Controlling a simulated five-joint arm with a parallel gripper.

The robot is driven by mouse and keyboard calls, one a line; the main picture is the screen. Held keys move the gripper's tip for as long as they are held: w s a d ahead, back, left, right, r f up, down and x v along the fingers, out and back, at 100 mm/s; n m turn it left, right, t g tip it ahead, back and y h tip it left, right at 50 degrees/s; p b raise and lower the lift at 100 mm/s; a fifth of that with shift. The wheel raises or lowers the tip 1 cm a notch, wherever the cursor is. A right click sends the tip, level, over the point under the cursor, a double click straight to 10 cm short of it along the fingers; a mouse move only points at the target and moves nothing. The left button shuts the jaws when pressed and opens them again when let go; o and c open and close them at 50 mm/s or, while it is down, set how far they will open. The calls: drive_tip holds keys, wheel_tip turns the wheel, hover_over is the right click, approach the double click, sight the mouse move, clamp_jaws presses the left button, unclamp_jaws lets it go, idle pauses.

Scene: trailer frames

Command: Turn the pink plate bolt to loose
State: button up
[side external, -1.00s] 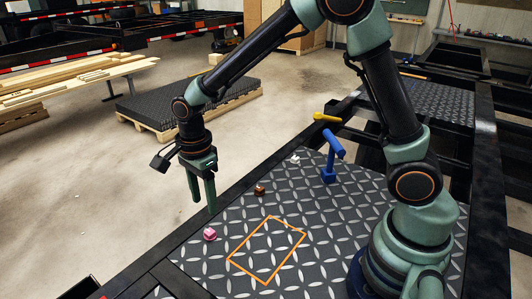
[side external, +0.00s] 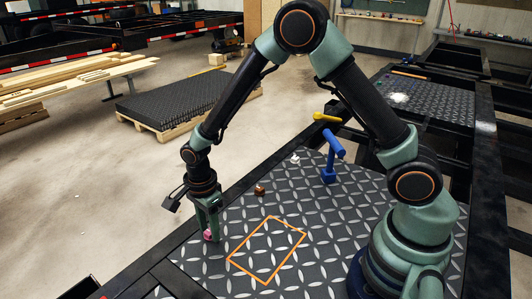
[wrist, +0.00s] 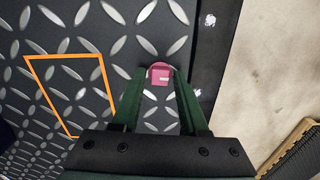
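The pink plate bolt (side external: 208,235) stands on the dark tread plate (side external: 330,225), near its left edge. In the wrist view the pink bolt (wrist: 160,75) shows a squarish head with a small pale mark. My gripper (side external: 208,231) points down over it, with its green fingers reaching to the bolt. In the wrist view my gripper (wrist: 160,82) has one finger on each side of the bolt, open with the tips close to its sides. I cannot tell whether the fingers touch it. The fingers partly hide the bolt in the side view.
An orange rectangle outline (side external: 268,284) marks the plate right of the bolt. A brown bolt (side external: 260,190) and a white bolt (side external: 295,159) stand farther back. A blue T-shaped handle (side external: 329,175) stands upright, with a yellow piece (side external: 327,117) behind it. The dark frame rail (side external: 225,203) edges the plate.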

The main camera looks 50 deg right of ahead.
clamp_jaws()
drive_tip(key=shift+n, duration=0.3)
